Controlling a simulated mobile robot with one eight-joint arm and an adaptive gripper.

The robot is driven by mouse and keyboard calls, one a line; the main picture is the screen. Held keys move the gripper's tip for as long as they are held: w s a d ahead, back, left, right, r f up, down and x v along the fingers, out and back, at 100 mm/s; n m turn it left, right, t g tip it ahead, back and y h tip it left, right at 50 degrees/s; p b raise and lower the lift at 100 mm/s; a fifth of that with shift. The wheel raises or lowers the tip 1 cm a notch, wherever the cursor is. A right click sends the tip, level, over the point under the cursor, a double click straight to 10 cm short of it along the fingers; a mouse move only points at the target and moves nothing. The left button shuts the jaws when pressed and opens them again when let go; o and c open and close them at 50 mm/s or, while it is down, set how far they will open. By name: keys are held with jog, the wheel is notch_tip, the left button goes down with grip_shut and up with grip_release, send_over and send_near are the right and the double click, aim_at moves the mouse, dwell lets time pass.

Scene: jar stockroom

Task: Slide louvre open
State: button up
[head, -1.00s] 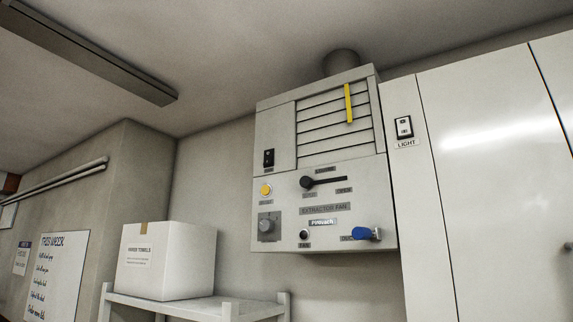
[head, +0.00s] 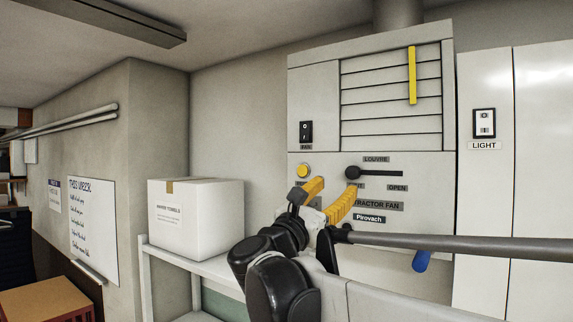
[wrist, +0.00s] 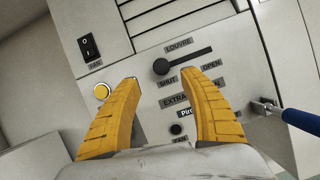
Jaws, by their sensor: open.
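The louvre control is a black knob in a dark horizontal slot (head: 378,173), under the LOUVRE label on the grey extractor fan panel (head: 315,80). The knob (head: 352,172) sits at the slot's left end, above SHUT; OPEN is at the right. It also shows in the wrist view (wrist: 161,66). The louvre slats (head: 375,110) above look closed, with a yellow strip (head: 412,76) over them. My gripper (head: 335,186) has yellow fingers spread wide and empty, just below the knob. In the wrist view my gripper (wrist: 168,84) has the knob beyond and between its fingertips, apparently untouched.
A yellow button (wrist: 102,91) and a FAN rocker switch (wrist: 89,47) are left of the knob. A blue handle (head: 421,261) sticks out at lower right. A white box (head: 196,218) stands on a shelf at left. A LIGHT switch (head: 484,123) is at right.

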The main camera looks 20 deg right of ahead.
aim_at(352, 173)
jog(key=p+x, duration=0.2)
jog(key=x, duration=0.7)
jog(key=shift+w+d, duration=0.1)
jog(key=shift+d, duration=0.2)
jog(key=shift+a, duration=0.1)
grip_shut()
